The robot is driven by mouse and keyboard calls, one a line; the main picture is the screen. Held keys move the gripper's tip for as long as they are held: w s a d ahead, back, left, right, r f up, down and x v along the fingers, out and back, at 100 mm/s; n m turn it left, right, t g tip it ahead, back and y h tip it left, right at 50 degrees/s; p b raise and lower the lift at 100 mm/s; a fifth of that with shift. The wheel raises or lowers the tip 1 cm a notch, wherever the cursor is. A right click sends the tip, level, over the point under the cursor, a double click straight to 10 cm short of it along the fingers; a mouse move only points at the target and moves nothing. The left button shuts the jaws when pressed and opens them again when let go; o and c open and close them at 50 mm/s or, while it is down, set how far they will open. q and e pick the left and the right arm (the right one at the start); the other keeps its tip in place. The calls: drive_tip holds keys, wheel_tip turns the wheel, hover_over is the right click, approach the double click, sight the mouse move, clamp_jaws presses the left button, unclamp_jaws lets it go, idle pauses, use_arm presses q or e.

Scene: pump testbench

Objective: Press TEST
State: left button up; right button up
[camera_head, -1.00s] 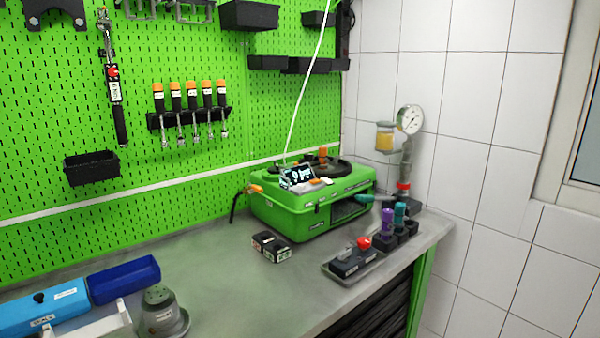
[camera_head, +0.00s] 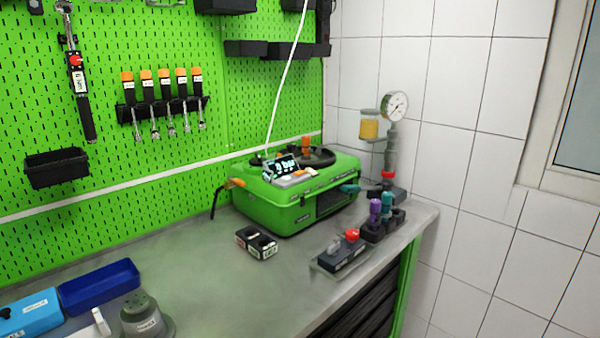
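The green pump test bench (camera_head: 290,205) stands on the grey worktop against the pegboard, towards the right end. Its small tilted display (camera_head: 281,168) is lit and reads a pressure in bar; the digit is hard to read. Beside the display is a panel with an orange and a white button (camera_head: 297,176). A small black box (camera_head: 256,242) with two round tops and pale labels sits on the worktop in front of the bench. Its label text is too small to read, so I cannot tell which button is TEST. Neither of my grippers is in view.
A black block with a red knob (camera_head: 352,235) and a holder with purple and teal tools (camera_head: 382,222) stand near the right edge. A pressure gauge (camera_head: 395,106) stands behind. A blue tray (camera_head: 99,287) and grey-green device (camera_head: 146,316) are at lower left. The worktop's middle (camera_head: 215,275) is clear.

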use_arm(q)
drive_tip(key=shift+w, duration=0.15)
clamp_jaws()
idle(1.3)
